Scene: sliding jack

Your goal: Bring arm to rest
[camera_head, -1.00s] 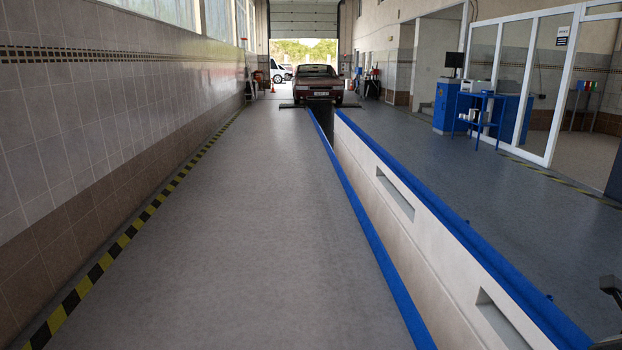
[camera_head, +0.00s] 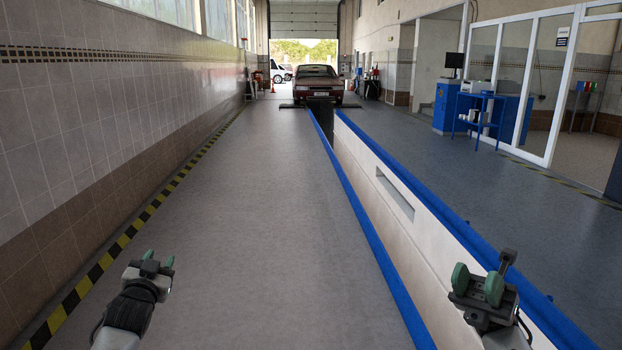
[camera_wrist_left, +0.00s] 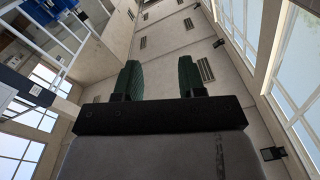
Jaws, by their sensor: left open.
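My left gripper (camera_head: 158,264) is raised at the lower left of the head view, over the grey floor. In the left wrist view its two green fingers (camera_wrist_left: 160,80) stand well apart with nothing between them, so it is open. The wrist camera faces up at the ceiling and walls. My right gripper (camera_head: 478,283) is raised at the lower right, in front of the pit's blue edge. Its green finger pads are apart with nothing between them. No sliding jack shows in the frames.
A long inspection pit (camera_head: 385,210) with blue rails runs ahead on the right. A dark red car (camera_head: 318,84) stands at the far end. A tiled wall (camera_head: 90,130) is on the left. A blue cart (camera_head: 480,118) stands at the right. The grey floor (camera_head: 250,220) ahead is clear.

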